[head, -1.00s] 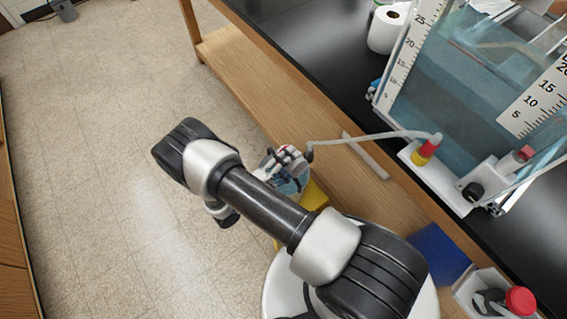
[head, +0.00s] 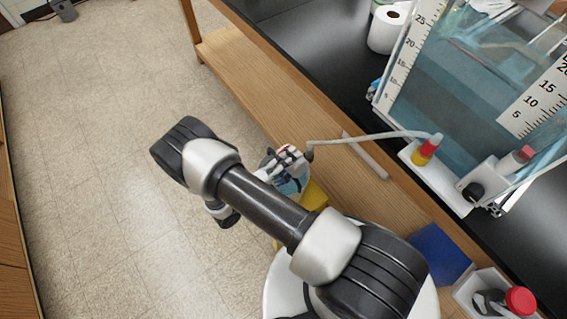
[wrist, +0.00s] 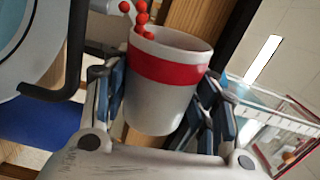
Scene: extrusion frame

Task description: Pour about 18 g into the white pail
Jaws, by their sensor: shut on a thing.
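My gripper (wrist: 160,82) is shut on a white cup (wrist: 160,105) with a red band, one finger on each side. Several small red balls (wrist: 140,18) show at the cup's far rim and just beyond it in the wrist view; the cup's inside is mostly hidden. In the head view my gripper (head: 282,160) is small, beyond my arm, over the wooden ledge side. I cannot clearly pick out the white pail.
A yellow block (head: 314,196) is beside the bluish container. A water tank (head: 450,80) with a hose (head: 365,137) stands on the black bench, with a paper roll (head: 387,29) behind. A blue panel (head: 439,252) and a white bin (head: 490,290) are at lower right. Open floor lies left.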

